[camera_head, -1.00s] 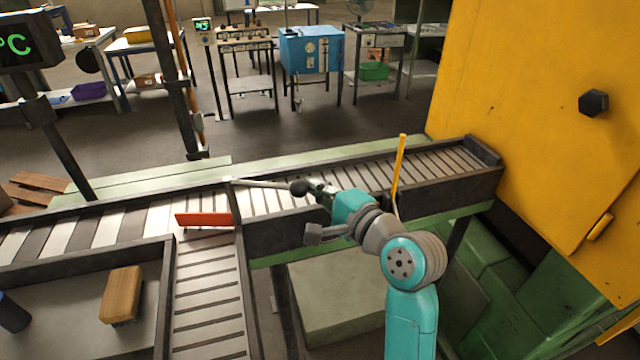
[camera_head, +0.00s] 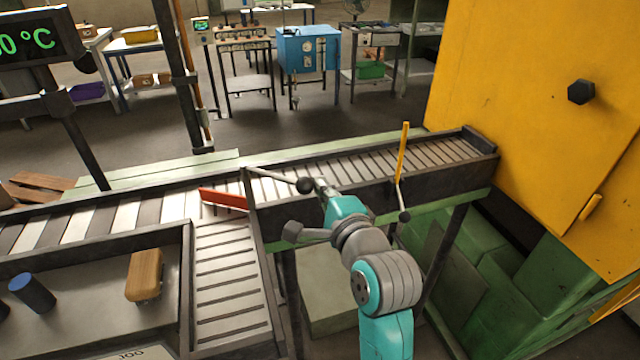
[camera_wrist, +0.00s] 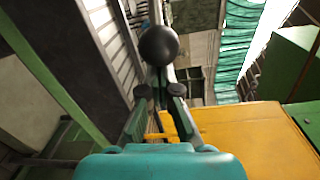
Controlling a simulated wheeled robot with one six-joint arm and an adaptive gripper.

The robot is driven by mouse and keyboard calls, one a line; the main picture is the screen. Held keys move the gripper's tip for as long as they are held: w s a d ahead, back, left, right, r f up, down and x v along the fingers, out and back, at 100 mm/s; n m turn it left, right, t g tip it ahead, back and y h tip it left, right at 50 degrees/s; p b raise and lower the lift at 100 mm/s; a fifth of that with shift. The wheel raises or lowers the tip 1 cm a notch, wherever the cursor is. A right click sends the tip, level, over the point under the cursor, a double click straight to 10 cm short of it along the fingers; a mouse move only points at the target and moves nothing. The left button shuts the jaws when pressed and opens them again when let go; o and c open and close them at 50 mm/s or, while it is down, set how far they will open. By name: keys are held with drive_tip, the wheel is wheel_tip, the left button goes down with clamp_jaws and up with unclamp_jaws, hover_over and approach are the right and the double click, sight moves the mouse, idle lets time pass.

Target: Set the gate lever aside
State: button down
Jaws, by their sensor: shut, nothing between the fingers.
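The gate lever is a pale rod (camera_head: 275,175) with a black ball knob (camera_head: 305,185), reaching from a post at the conveyor junction. The red gate flap (camera_head: 223,199) lies slanted across the rollers beside that post. My gripper (camera_head: 320,185) is at the knob end of the lever, shut with nothing between its fingers. In the wrist view, the black knob (camera_wrist: 158,45) appears just beyond my fingertips (camera_wrist: 159,92). Whether the fingers touch the knob, I cannot tell. The rod is mostly hidden behind the knob there.
The roller conveyor (camera_head: 440,152) runs right to the yellow furnace (camera_head: 540,90). A yellow upright handle (camera_head: 403,150) stands near my arm. A branch conveyor (camera_head: 228,275) comes toward me, beside a tray holding a wooden-handled brush (camera_head: 144,272). Benches stand behind across open floor.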

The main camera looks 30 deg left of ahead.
drive_tip(key=s+m+t+h, duration=0.1)
drive_tip(key=s, duration=0.7)
drive_tip(key=shift+s+a, duration=0.15)
drive_tip(key=shift+a, duration=0.15)
